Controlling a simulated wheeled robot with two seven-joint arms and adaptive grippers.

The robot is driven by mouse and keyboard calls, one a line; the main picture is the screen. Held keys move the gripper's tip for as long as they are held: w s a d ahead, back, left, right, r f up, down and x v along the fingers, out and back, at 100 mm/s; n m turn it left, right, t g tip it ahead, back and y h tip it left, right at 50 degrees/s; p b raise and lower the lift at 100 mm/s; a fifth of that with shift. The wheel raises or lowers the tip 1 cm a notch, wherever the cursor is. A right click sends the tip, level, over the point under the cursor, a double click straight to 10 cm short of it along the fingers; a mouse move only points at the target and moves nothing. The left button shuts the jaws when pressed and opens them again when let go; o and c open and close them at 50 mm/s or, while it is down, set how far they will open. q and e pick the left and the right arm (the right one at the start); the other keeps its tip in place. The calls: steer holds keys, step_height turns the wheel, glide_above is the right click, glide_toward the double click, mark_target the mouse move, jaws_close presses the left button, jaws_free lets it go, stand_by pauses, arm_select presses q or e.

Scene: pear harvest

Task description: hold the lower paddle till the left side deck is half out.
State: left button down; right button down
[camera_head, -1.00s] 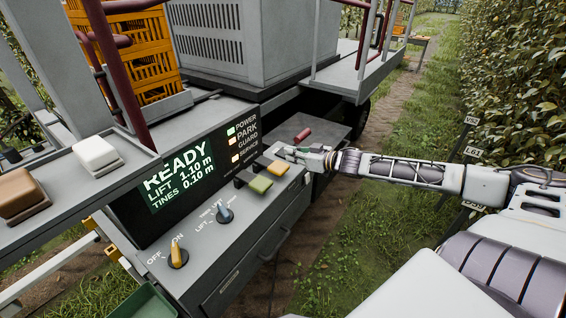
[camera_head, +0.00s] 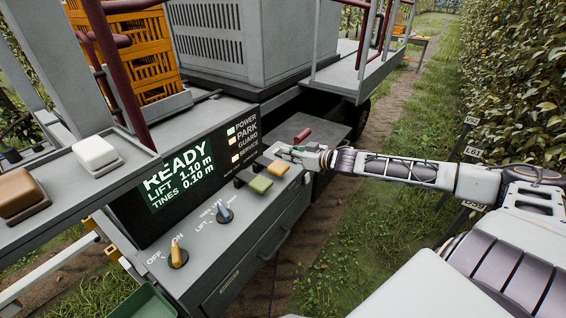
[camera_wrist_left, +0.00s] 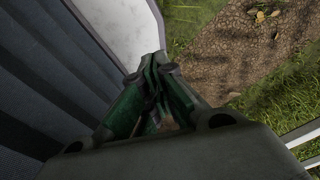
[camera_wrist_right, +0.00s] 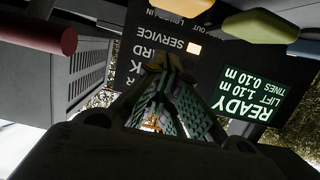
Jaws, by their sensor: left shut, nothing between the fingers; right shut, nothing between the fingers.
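A control console carries a green paddle (camera_head: 261,184) and an orange-yellow paddle (camera_head: 278,168), each beside a dark block; no lettering on them is readable. A brown paddle (camera_head: 21,194) and a white paddle (camera_head: 95,152) sit on a ledge at the left. I cannot tell which paddle is the lower one. My right gripper (camera_head: 286,151) is shut and empty just behind the orange-yellow paddle, near a red handle (camera_head: 303,135); contact is unclear. The green paddle also shows in the right wrist view (camera_wrist_right: 248,27). My left gripper (camera_wrist_left: 157,68) is shut and empty, outside the head view.
The display (camera_head: 178,178) reads READY, LIFT 1.10 m, TINES 0.10 m. A yellow knob (camera_head: 177,254) and a blue knob (camera_head: 224,213) stand on the console front. Orange crates (camera_head: 148,60) are stacked behind. A grassy lane lies right, beside a hedge (camera_head: 515,75).

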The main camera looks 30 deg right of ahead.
mark_target(283, 169)
steer(key=shift+b+x, duration=0.9)
steer(key=shift+b, duration=3.05)
steer(key=shift+w+f+b, duration=0.1)
steer(key=shift+w+b, duration=0.1)
steer(key=shift+b, duration=0.9)
steer(key=shift+w+a+f+b, duration=0.1)
steer(key=shift+a+f+b, duration=0.1)
steer(key=shift+b, duration=0.95)
steer(key=shift+f+b, duration=1.45)
arm_select(q)
steer(key=w+a+f, duration=0.1)
steer(key=a+f, duration=0.2)
steer(key=f, duration=0.5)
steer(key=w+a+f, duration=0.2)
steer(key=a+f, duration=0.1)
steer(key=f, duration=0.5)
steer(key=shift+a+y+b, duration=0.15)
steer(key=shift+y+b, duration=0.15)
arm_select(e)
steer(key=shift+f, duration=0.35)
